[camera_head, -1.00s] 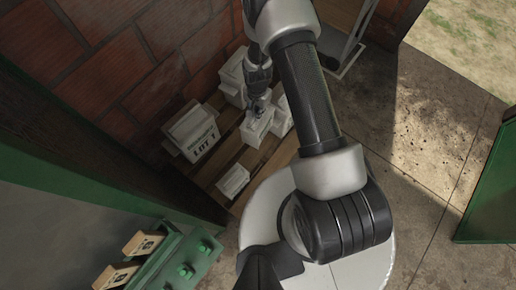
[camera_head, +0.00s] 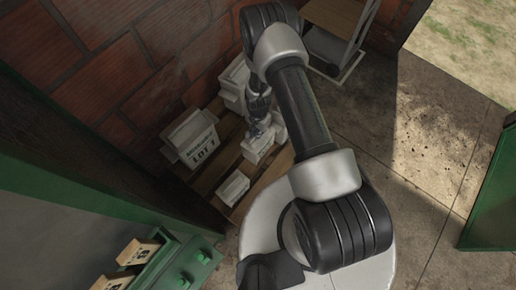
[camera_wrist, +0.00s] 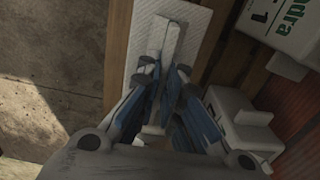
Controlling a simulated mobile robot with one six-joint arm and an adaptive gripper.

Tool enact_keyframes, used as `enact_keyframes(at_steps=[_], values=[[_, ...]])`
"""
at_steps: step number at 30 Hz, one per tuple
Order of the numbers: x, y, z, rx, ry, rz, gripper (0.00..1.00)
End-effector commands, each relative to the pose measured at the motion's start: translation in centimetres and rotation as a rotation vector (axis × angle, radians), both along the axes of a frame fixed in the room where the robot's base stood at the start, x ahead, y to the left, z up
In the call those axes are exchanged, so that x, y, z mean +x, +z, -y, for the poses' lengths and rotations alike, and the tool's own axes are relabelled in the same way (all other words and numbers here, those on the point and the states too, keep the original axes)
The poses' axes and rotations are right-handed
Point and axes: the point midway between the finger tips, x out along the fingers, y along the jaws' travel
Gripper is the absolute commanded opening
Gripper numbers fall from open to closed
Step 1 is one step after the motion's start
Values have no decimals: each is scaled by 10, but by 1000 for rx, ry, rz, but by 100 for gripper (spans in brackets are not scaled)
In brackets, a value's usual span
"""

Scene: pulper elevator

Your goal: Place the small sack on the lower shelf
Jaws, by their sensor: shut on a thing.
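A small white sack (camera_head: 256,150) with a narrow raised top ridge is in my gripper (camera_head: 262,126), above or on a wooden slatted platform (camera_head: 222,165). In the wrist view my gripper (camera_wrist: 172,88) has its blue-grey fingers closed on the ridge of the sack (camera_wrist: 193,24). The fingers hide part of the sack. I cannot tell whether its underside touches the planks. No shelf can be clearly told from the platform in these views.
A larger white sack (camera_head: 193,138) marked "LOT 1" stands left, and a small white block-like sack (camera_head: 233,187) lies in front. Another white sack (camera_head: 234,82) stands behind. A brick wall (camera_head: 140,60) borders the platform; concrete floor (camera_head: 410,150) is clear at right.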

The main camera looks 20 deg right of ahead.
Motion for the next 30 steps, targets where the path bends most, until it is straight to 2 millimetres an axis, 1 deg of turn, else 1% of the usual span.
enact_keyframes(at_steps=[1,6,9,12,15,20,27,30], values=[[0,-17,0,0,0,0,0],[0,-59,0,0,0,1,0],[1,-80,0,0,0,1,0],[1,-95,0,0,0,2,0],[2,-102,0,0,0,4,0],[1,-109,0,0,0,3,0],[1,-141,0,0,0,2,0],[1,-145,0,0,0,2,0]])
